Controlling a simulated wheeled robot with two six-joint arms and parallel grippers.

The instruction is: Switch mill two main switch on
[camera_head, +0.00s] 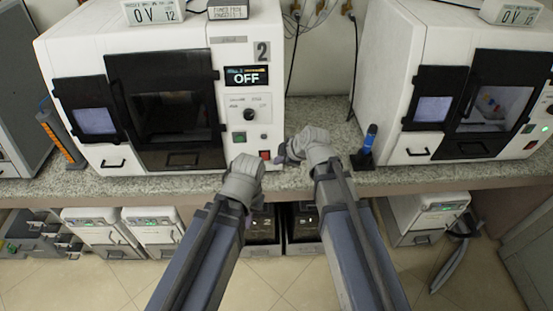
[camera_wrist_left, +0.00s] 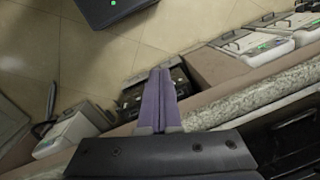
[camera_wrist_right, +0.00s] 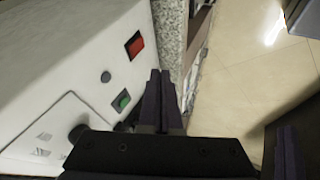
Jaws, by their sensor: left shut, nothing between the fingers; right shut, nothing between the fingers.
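Mill two (camera_head: 215,55) is the white machine at left in the head view, marked with a 2. Its display (camera_head: 247,76) reads OFF. A red rocker switch (camera_head: 265,155) sits low at its front right corner; it shows in the right wrist view (camera_wrist_right: 135,45) above a green button (camera_wrist_right: 122,100). My right gripper (camera_head: 282,153) is shut and empty, just right of the red switch; its fingertips (camera_wrist_right: 160,73) appear apart from it. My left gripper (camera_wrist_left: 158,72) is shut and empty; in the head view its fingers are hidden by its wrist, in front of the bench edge.
A black knob (camera_head: 249,115) is on the mill's panel. A second white mill (camera_head: 390,75) stands at right, with a blue-and-black tool (camera_head: 369,138) beside it. Drawers and boxes stand below.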

